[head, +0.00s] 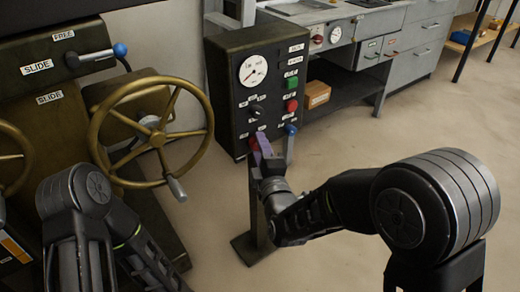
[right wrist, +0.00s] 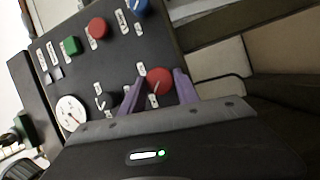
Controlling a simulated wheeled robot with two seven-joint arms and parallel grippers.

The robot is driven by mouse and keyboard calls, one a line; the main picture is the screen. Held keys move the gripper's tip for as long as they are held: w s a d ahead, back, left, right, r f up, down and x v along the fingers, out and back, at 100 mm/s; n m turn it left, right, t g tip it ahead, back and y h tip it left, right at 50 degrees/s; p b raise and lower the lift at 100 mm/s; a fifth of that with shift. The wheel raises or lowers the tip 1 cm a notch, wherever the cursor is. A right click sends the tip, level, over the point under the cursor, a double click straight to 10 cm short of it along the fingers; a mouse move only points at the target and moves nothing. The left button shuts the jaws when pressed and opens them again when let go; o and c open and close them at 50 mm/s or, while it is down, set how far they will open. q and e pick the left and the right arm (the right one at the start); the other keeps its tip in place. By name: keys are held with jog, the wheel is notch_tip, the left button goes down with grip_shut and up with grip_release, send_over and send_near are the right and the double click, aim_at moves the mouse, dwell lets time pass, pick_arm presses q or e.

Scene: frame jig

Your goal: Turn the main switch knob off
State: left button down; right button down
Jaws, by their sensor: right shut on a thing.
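The dark control panel (head: 226,96) stands at the middle of the head view. A round red knob (right wrist: 159,80), which I take as the main switch knob, sits low on it, with a pale line across its face. My right gripper (head: 273,150) is at the panel's lower edge. In the right wrist view its purple fingers (right wrist: 160,90) stand on either side of the red knob, shut on it. In the head view the gripper mostly hides this knob. The small labels are too blurred to read. My left arm shows at lower left, but its gripper is out of view.
The panel also bears a white gauge (head: 253,69), a black knob (head: 256,110), a green button (head: 292,82), a red button (head: 292,105) and a blue knob (head: 291,129). A brass handwheel (head: 100,150) stands to the left. Open floor lies to the right.

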dwell(0.3)
jog(key=c, duration=0.9)
grip_release()
jog(key=p+v, duration=0.1)
jog(key=v, duration=0.6)
jog(key=shift+s, duration=0.35)
